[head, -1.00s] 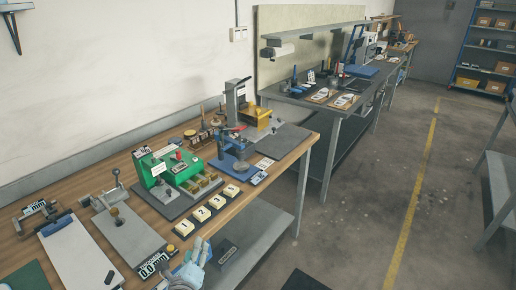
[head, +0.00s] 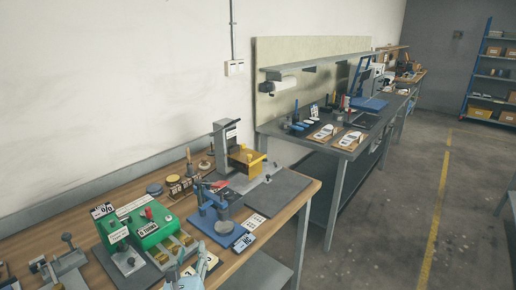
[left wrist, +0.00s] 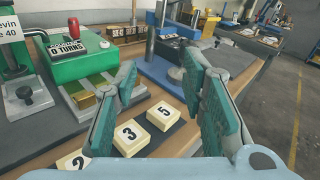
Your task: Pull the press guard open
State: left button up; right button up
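A grey upright press (head: 221,146) stands at the far end of the near wooden bench, with a yellow guard-like part (head: 248,157) on its right side. I cannot tell from this view whether that guard is open or shut. My left gripper (left wrist: 160,66) is open and empty in the left wrist view, its two teal-padded fingers spread above the numbered tiles. In the head view the left gripper (head: 187,276) shows at the bottom edge, well short of the yellow part and apart from it. My right gripper is not in view.
A blue hand press (head: 214,218) stands between my left gripper and the grey press. A green box (head: 150,226) is on its left. Numbered tiles (left wrist: 129,136) lie under the gripper. A dark mat (head: 275,188) lies at the bench's right end. The floor on the right is clear.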

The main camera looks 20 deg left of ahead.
aim_at(244, 156)
jog(key=i, duration=1.3)
